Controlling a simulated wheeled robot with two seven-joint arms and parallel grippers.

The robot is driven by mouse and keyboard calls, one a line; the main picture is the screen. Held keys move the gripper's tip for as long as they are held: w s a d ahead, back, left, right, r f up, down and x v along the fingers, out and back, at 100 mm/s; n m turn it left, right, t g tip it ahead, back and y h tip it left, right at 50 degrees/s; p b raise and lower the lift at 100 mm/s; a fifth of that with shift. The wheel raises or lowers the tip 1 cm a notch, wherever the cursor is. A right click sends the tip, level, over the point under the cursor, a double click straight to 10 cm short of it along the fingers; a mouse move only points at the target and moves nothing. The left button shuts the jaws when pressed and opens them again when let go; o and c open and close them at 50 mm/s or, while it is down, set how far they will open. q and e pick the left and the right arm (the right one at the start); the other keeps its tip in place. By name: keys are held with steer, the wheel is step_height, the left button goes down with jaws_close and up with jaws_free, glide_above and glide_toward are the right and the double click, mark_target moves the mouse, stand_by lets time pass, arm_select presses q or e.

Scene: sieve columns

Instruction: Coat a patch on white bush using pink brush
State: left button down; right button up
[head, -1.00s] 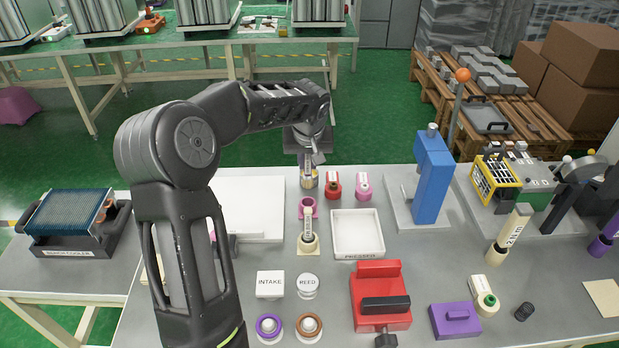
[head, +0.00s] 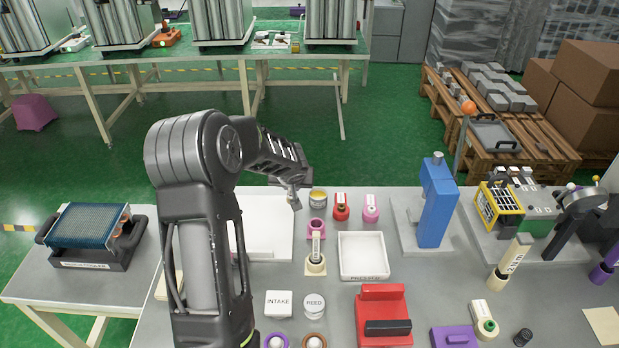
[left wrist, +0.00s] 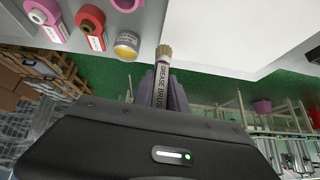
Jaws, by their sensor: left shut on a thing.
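My left gripper (left wrist: 163,92) is shut on the pink brush (left wrist: 161,72), a slim pale pink handle lettered "GREASE BRUS". Its tan bristles point away from my wrist, clear of any surface. In the head view the gripper (head: 293,197) hangs left of the grease pot (head: 318,200), near the white board; the brush is hard to make out there. The grease pot, with yellow contents, also shows in the left wrist view (left wrist: 126,45). I cannot tell for sure which item is the white bush. My right gripper is out of view.
An empty pink holder (head: 317,228) stands near a cream holder (head: 316,266) with a lettered stick. Red (head: 341,209) and pink (head: 371,211) bottles stand right of the pot. A white tray (head: 384,273), red fixture (head: 382,298) and blue post (head: 436,205) stand further right.

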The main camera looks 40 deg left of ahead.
arm_select(q)
steer(key=a, duration=0.1)
steer(key=w+a+m+p, duration=0.1)
steer(key=a+t, duration=0.1)
steer(key=shift+w+f+m, duration=0.2)
steer(key=shift+f+m, duration=0.05)
steer(key=shift+m, duration=0.15)
steer(key=w+d+r+m+t+h+p, duration=0.2)
steer(key=w+d+r+m+t+h, duration=0.1)
steer(key=m, duration=0.4)
steer(key=w+d+t+h, duration=0.1)
steer(key=w+t, duration=0.1)
steer(key=shift+w+d, duration=0.15)
steer(key=shift+w, duration=0.15)
step_height(320, 180, down, 6)
steer(key=b, duration=0.5)
steer(key=shift+b, duration=0.35)
